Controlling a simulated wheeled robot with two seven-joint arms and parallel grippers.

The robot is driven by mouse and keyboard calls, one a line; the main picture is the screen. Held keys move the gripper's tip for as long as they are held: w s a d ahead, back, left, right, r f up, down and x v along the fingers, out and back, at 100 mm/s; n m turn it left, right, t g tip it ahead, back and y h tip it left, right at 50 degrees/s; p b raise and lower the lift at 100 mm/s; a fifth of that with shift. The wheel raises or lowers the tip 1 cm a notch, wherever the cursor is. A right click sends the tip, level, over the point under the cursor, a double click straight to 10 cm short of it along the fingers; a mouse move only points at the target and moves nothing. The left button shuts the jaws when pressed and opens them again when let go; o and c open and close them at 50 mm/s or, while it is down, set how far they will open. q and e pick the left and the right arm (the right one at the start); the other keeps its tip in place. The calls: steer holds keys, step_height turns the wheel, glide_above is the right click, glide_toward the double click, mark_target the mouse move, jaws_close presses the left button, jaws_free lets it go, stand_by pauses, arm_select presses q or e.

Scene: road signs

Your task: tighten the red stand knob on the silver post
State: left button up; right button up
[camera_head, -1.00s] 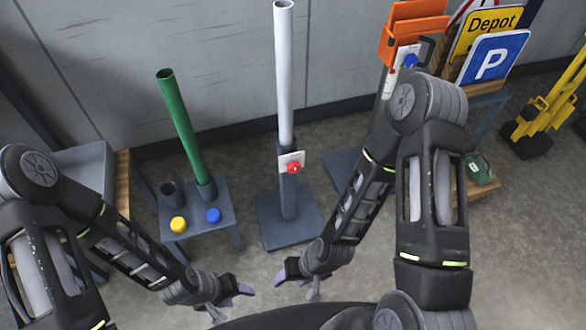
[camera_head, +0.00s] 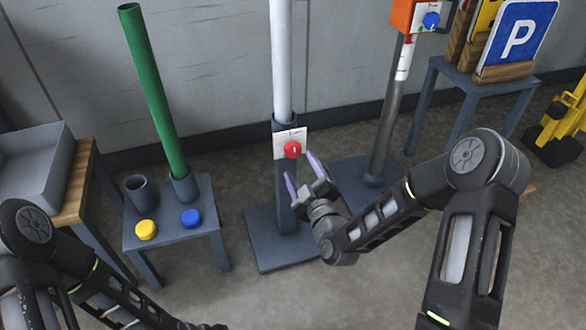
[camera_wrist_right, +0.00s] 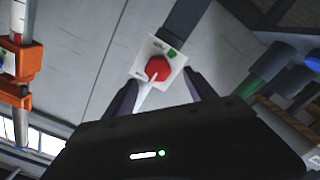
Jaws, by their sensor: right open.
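The red knob (camera_head: 292,150) sits on a white plate (camera_head: 279,143) on the dark stand sleeve. The silver post (camera_head: 282,60) rises upright from this sleeve. My right gripper (camera_head: 303,173) is open, just below and in front of the knob, fingers pointing up toward it. In the right wrist view the red knob (camera_wrist_right: 157,68) appears ahead, between the two spread fingers and apart from them. A pale pointer on the knob points down-left there, and a green mark is on the plate. My left arm is at the lower left; its gripper is out of frame.
A small table (camera_head: 207,224) at left holds a leaning green post (camera_head: 155,90), an empty cup-like socket (camera_head: 137,190), a yellow knob (camera_head: 146,230) and a blue knob (camera_head: 191,219). At right stand another post (camera_head: 388,120) and a sign rack with a blue parking sign (camera_head: 516,40).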

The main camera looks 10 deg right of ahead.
mark_target(295, 153)
steer(key=shift+d+r, duration=0.15)
steer(key=shift+w, duration=0.1)
steer(key=w, duration=0.2)
steer(key=w+b, duration=0.1)
steer(key=w, duration=0.4)
steer(key=shift+w+a+b, duration=0.25)
steer(key=shift+w+b, duration=0.1)
steer(key=shift+c, duration=0.5)
steer(key=c, duration=1.3)
